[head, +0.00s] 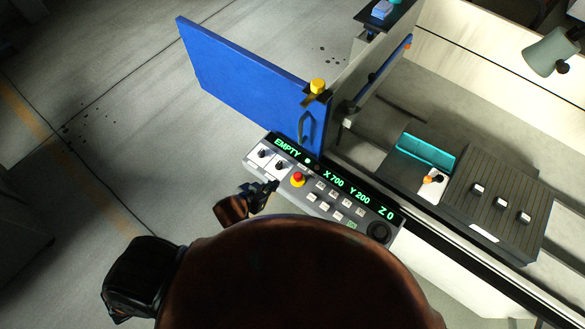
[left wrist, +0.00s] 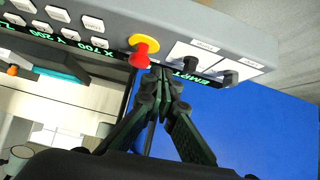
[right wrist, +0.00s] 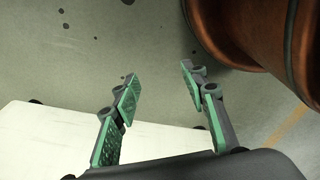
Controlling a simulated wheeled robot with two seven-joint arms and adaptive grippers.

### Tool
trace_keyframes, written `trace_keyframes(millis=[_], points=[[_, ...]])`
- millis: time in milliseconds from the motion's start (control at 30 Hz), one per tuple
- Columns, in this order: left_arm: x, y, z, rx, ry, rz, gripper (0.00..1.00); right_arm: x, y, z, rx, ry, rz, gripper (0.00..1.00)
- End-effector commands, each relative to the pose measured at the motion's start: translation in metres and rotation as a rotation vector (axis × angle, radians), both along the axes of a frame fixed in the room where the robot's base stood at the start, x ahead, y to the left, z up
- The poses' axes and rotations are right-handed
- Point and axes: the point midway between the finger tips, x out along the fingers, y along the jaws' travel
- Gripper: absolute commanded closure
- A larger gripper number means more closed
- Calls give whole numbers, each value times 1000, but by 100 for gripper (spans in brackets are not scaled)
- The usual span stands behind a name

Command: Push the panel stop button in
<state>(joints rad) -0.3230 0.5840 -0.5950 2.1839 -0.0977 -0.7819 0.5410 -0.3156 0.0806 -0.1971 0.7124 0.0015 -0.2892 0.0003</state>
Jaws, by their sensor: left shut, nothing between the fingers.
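The panel stop button (head: 298,177) is a red mushroom button on a yellow base, on the grey control panel (head: 255,170). In the left wrist view the stop button (left wrist: 139,58) stands out from the panel face. My left gripper (head: 272,186) is shut and empty, just left of the button. In the left wrist view its fingertips (left wrist: 160,72) are close beside the red cap; I cannot tell whether they touch it. My right gripper (right wrist: 158,75) is open and empty, over the pale floor, and is hidden in the head view.
Dark knobs (left wrist: 188,64) sit beside the stop button, and white keys (head: 334,195) lie on its other side. A blue door (head: 240,75) with a handle stands behind the panel. A machine bed with a slatted block (head: 500,190) is at right. Floor at left is clear.

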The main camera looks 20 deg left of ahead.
Motion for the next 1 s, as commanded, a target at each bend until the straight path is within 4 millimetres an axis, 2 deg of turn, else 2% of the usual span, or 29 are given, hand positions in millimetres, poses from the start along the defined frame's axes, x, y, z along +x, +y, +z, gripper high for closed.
trace_keyframes(millis=[33, 100, 200, 300, 767, 1000], points=[[-1, -6, 31, -11, -13, -14, 100, -5, -1, 18, -1, 2, 3, 60], [-2, -13, 50, -26, -24, -27, 100, -11, -2, 26, -1, 4, 5, 60], [-3, -19, 67, -39, -34, -39, 100, -17, -2, 32, -1, 5, 8, 60], [-4, -22, 73, -47, -38, -44, 100, -19, -3, 34, -2, 5, 9, 60], [0, -24, 68, -48, -37, -43, 100, -20, -3, 33, -2, 5, 9, 60], [29, -36, 46, -47, -39, -43, 100, -20, -3, 37, -1, 5, 8, 60]])
